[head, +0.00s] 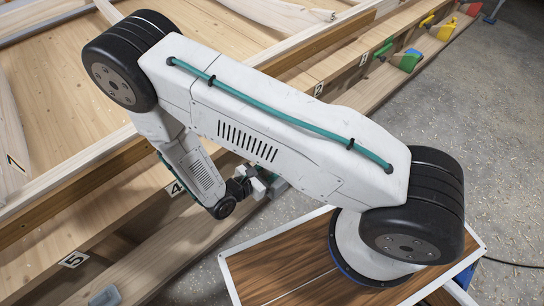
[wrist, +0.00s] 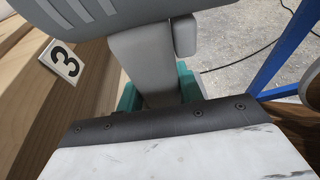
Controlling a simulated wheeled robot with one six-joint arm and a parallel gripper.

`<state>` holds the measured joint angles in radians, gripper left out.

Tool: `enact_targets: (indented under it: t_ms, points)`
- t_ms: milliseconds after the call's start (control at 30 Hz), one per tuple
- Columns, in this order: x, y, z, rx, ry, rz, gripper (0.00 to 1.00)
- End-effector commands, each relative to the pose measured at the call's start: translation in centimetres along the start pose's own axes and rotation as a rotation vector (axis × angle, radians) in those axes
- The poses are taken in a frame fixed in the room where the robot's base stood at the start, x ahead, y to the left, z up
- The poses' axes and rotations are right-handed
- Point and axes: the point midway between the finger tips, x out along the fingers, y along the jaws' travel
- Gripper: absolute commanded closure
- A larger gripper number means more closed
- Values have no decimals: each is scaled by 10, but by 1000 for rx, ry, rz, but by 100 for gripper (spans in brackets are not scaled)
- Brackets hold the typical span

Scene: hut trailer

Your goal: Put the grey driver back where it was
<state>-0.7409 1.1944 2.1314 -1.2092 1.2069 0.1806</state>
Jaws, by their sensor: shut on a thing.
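The grey driver (wrist: 146,58) fills the upper middle of the wrist view, its broad ribbed body at the top left and its grip running down toward me. My gripper (wrist: 160,95) is shut on it, with teal parts on both sides of the grip. In the head view my gripper (head: 270,186) is small and partly hidden under my arm, beside the front wooden rail. A white tag numbered 3 (wrist: 63,60) on the wood is just left of the driver. I cannot tell whether the driver touches the rail or a holder.
Tags 4 (head: 176,188) and 5 (head: 74,259) are on the rail to the left, tag 2 (head: 319,90) to the right. A green tool (head: 407,60) and others hang farther right. Grey floor is open at right.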

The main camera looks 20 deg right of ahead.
Motion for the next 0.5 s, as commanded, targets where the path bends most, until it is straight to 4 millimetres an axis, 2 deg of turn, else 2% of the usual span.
enact_targets:
  t_ms: [33, 233, 500]
  points:
    - [10, 8, 2, 3, -1, -6, 100]
    - [40, 39, 7, 5, -1, -7, 100]
    - [58, 55, 10, 3, 0, -7, 100]
